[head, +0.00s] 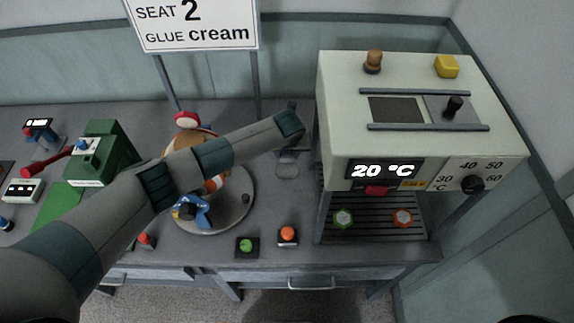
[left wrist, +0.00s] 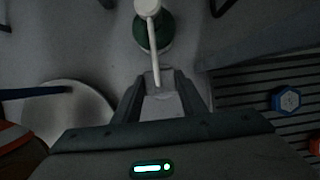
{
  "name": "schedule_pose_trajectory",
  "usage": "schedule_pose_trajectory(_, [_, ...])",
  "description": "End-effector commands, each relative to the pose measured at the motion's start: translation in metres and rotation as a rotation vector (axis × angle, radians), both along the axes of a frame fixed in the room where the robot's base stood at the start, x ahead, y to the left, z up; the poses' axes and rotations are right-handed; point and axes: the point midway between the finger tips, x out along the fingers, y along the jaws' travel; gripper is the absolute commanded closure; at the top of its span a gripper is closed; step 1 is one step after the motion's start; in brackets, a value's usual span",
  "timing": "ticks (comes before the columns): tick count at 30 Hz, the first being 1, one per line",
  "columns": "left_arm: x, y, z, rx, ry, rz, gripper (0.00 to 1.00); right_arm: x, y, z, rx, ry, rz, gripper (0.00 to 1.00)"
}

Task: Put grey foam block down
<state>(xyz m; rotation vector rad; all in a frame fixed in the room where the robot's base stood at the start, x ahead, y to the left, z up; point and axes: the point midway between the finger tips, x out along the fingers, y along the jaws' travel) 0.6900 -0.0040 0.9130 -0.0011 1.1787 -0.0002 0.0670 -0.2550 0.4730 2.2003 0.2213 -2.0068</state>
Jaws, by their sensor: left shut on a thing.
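My left arm reaches across the middle of the head view, and its gripper (head: 287,165) hangs low just left of the white oven-like machine. In the left wrist view the gripper (left wrist: 162,100) is shut on the grey foam block (left wrist: 163,106), a pale grey piece between the two fingers. The block sits over the grey bench top. In the head view I cannot make the block out clearly against the bench. I cannot tell whether it touches the bench. My right gripper is not in view.
A green pot with a white stick (left wrist: 155,35) stands just beyond the fingers. The machine (head: 420,110) with its slatted shelf (head: 375,228) is on the right, reading 20 °C. A round plate (head: 235,215) is left. Green (head: 246,246) and orange (head: 288,235) buttons sit at the front.

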Motion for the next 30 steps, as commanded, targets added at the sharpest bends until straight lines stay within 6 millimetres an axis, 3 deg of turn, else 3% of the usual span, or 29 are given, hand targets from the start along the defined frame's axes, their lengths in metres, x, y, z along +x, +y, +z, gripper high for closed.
schedule_pose_trajectory(1, [-0.001,0.0,-0.014,0.002,0.002,0.0,0.83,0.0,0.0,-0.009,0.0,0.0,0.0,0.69])
schedule_pose_trajectory(4, [-0.001,0.001,-0.022,0.001,0.002,-0.001,0.83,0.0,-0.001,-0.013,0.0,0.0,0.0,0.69])
schedule_pose_trajectory(17, [-0.001,0.0,-0.026,0.001,0.0,-0.001,0.83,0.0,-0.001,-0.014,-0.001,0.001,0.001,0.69])
schedule_pose_trajectory(30, [-0.001,0.0,-0.071,0.001,-0.001,-0.001,0.83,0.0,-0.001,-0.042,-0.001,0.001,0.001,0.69])
